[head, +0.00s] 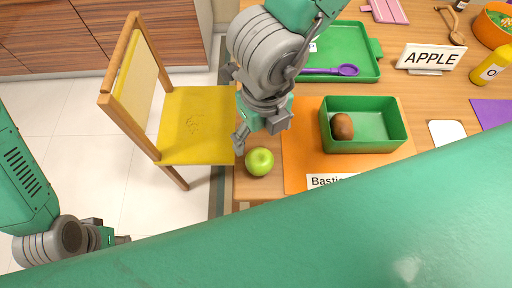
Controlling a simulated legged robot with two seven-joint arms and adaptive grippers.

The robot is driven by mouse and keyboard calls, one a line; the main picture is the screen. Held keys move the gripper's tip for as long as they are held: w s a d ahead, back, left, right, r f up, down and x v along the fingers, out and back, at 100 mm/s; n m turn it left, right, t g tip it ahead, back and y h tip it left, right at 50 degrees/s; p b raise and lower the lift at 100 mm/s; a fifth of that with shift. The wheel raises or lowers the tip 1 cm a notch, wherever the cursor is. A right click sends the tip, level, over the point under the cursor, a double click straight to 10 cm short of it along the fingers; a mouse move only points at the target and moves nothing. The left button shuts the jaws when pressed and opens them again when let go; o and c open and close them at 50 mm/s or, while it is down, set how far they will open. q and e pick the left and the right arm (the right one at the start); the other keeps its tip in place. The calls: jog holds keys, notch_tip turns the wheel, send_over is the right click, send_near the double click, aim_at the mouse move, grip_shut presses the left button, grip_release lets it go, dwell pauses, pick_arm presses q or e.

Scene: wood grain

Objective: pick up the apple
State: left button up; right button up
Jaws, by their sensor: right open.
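A green apple (260,162) sits on the wooden table near its left edge, beside an orange placemat (295,163). My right gripper (259,136) points down just behind the apple in the picture, with its fingers spread. It is open and does not hold the apple; whether a finger touches it I cannot tell. My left gripper (112,238) is at the lower left, over the floor and away from the table. Its fingers are partly hidden and small.
A green box (398,134) holding a brown round item (342,126) stands on the placemat. Behind are a green tray (365,66) with a purple spoon (347,70) and an APPLE sign (428,57). A yellow chair (197,125) stands left of the table.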

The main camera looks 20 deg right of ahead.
aim_at(259, 157)
jog(key=f, duration=0.3)
jog(key=f+b, duration=0.1)
jog(key=f, duration=0.2)
jog(key=shift+s+a+f, duration=0.15)
jog(key=shift+s+f, duration=0.05)
jog(key=shift+f, duration=0.1)
jog(key=shift+a+f+b, duration=0.2)
jog(key=shift+f+b, duration=0.7)
jog(key=shift+f, duration=2.1)
jog(key=c, duration=1.4)
